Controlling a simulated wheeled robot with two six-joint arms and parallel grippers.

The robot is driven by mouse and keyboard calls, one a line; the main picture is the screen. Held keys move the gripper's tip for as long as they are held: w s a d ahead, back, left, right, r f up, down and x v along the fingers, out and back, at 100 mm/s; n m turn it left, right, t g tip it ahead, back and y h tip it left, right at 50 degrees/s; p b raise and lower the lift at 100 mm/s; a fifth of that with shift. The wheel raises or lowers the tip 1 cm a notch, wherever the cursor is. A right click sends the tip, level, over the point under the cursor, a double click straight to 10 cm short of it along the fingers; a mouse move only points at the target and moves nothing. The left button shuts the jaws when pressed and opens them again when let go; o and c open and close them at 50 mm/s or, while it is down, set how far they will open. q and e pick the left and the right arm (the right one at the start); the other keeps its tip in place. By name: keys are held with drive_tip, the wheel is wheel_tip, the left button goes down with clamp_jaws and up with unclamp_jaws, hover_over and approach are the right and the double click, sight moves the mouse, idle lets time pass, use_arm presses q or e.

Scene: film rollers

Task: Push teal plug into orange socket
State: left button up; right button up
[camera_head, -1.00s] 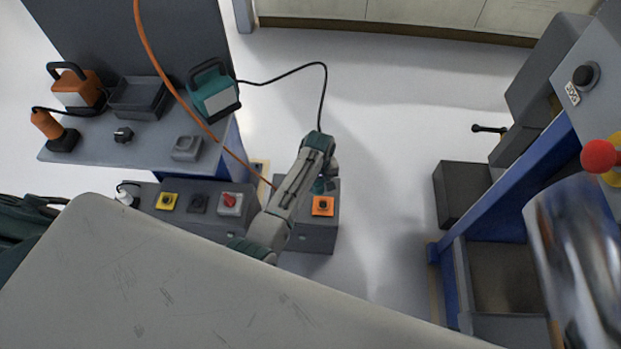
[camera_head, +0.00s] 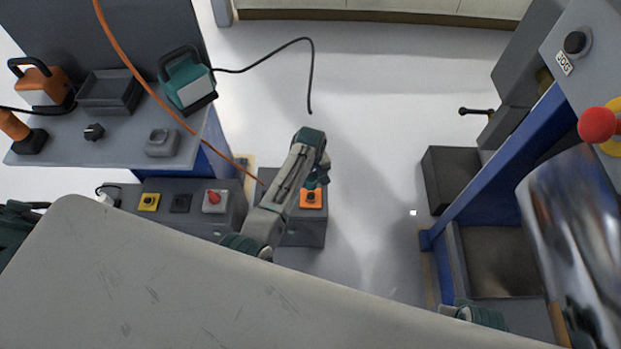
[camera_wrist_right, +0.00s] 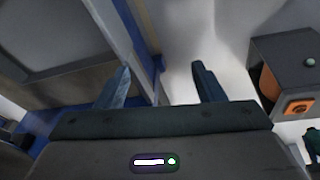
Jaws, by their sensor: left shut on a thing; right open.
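The orange socket (camera_head: 311,198) sits on top of a low grey box in the head view. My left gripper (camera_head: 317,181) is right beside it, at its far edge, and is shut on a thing. The teal plug is largely hidden by my arm and gripper; I cannot tell whether it touches the socket. A black cable (camera_head: 312,70) runs from the teal handled box (camera_head: 190,82) toward my left wrist. In the right wrist view my right gripper (camera_wrist_right: 160,85) is open and empty; an orange square plate (camera_wrist_right: 298,107) on a grey box shows at the right.
Yellow (camera_head: 149,201) and red (camera_head: 214,198) switches stand left of the socket. An orange cable (camera_head: 150,90) crosses the grey bench. At the right stands a blue-framed machine with a red knob (camera_head: 598,124). The pale floor between is clear.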

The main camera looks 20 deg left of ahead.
use_arm(q)
wheel_tip(320, 180, down, 2)
drive_tip(key=shift+f+b, duration=0.1)
drive_tip(key=shift+b, duration=0.95)
drive_tip(key=shift+f+b, duration=0.6)
drive_tip(key=shift+b, duration=0.2)
drive_tip(key=shift+f, duration=0.35)
drive_tip(key=shift+f+b, duration=0.65)
drive_tip(key=shift+f, duration=0.25)
use_arm(e)
wheel_tip(320, 180, up, 9)
drive_tip(key=a+t, duration=0.2)
drive_tip(key=shift+a+f+t+y, duration=0.15)
drive_tip(key=shift+a+t+y, duration=0.15)
drive_tip(key=shift+a+y, duration=0.1)
use_arm(q)
drive_tip(key=shift+r, duration=0.1)
use_arm(e)
drive_tip(key=shift+r, duration=0.25)
use_arm(q)
drive_tip(key=shift+p, duration=0.45)
use_arm(e)
drive_tip(key=shift+r, duration=0.2)
use_arm(q)
drive_tip(key=shift+p, duration=0.45)
use_arm(e)
drive_tip(key=shift+r, duration=0.45)
